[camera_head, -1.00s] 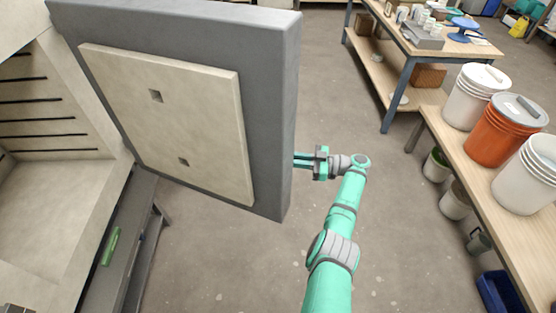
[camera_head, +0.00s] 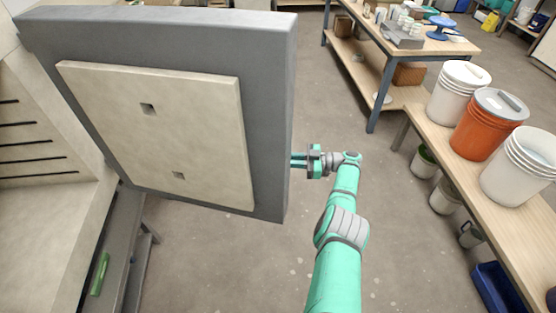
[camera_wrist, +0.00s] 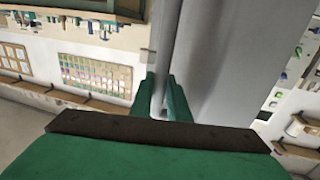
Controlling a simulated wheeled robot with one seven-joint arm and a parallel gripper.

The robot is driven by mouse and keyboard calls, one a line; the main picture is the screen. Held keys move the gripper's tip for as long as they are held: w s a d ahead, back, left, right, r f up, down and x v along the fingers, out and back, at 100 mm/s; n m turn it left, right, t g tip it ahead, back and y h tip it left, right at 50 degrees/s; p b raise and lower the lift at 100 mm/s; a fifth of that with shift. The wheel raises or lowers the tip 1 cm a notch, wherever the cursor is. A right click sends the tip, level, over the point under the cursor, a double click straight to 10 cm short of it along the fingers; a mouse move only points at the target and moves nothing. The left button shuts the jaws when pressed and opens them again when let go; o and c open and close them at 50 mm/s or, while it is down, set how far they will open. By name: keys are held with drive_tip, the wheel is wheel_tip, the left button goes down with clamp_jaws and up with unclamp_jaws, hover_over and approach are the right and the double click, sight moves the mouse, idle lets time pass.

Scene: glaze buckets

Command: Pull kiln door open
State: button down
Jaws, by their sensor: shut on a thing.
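The kiln door (camera_head: 268,110) is a thick grey slab with a cream inner panel (camera_head: 160,130). It stands swung open, away from the kiln chamber (camera_head: 40,215) at the left. My gripper (camera_head: 298,160) is at the door's free right edge, on its outer side. In the wrist view my gripper's green fingers (camera_wrist: 166,100) are closed around a grey upright bar, the door handle (camera_wrist: 166,60), beside the grey door face (camera_wrist: 220,60). In the head view the handle is hidden behind the door.
A wooden bench at the right (camera_head: 440,135) holds white buckets (camera_head: 460,90) and an orange bucket (camera_head: 490,125). More buckets and a blue bin (camera_head: 495,285) stand below it. A table (camera_head: 400,50) stands at the back. The floor around my arm is clear.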

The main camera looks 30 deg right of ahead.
drive_tip(key=shift+w+a+f, duration=0.1)
drive_tip(key=shift+a, duration=0.1)
drive_tip(key=c, duration=2)
unclamp_jaws()
drive_tip(key=shift+d, duration=0.2)
